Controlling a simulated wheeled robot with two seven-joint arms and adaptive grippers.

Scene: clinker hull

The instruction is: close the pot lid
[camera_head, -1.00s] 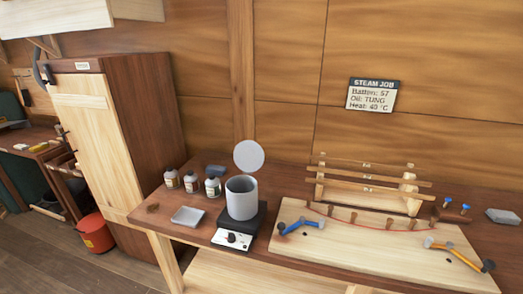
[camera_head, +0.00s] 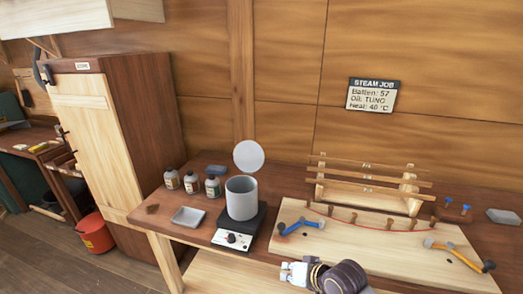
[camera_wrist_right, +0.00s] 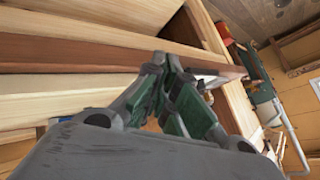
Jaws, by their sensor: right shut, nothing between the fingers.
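The grey pot (camera_head: 241,200) stands upright on a small hot plate (camera_head: 233,238) with a dial, on the wooden bench. Its round grey lid (camera_head: 249,156) is open, standing nearly upright above the pot's back rim; the pot's mouth is uncovered. Part of my right arm shows at the bottom of the head view, in front of the bench and to the right of the pot. My right gripper (camera_wrist_right: 166,65) shows in the right wrist view, its green and grey fingers together and empty, apart from the pot and lid. My left gripper is not in view.
To the right lies a pale board (camera_head: 365,250) with blue and orange-handled tools and a batten rack (camera_head: 370,185). A tall cabinet (camera_head: 100,140) stands at left.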

